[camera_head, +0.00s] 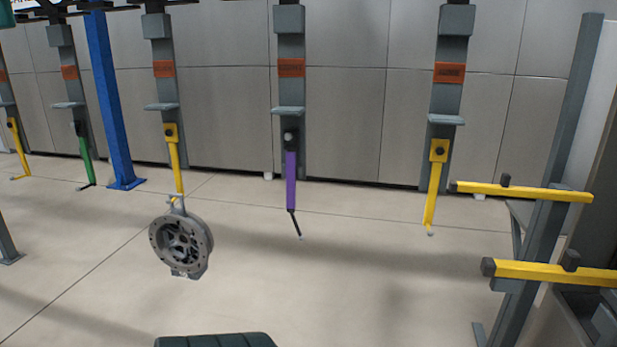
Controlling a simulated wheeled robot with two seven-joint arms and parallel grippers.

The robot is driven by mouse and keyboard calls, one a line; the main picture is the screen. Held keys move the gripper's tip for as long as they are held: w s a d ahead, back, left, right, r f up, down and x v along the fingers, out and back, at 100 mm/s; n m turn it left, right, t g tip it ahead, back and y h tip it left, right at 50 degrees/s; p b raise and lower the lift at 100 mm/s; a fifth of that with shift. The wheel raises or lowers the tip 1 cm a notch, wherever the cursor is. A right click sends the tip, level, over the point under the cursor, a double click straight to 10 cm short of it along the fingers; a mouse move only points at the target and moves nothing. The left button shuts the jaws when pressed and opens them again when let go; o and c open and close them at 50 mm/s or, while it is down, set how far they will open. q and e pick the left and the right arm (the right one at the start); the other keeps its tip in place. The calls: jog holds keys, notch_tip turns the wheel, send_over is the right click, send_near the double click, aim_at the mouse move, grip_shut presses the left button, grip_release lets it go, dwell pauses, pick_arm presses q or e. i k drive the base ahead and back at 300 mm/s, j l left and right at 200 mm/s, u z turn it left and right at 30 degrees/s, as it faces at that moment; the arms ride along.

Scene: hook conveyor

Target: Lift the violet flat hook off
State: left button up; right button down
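Neither of my grippers is in view.
Yellow hooks hang at right (434,190) and far left (19,150), a green hook (86,160) at left. A round grey metal part (181,243) hangs on another yellow hook (174,165). A blue post (108,100) stands left; a rack with yellow bars (525,191) stands right.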

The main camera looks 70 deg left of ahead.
aim_at(291, 149)
jog(key=u, duration=2.2)
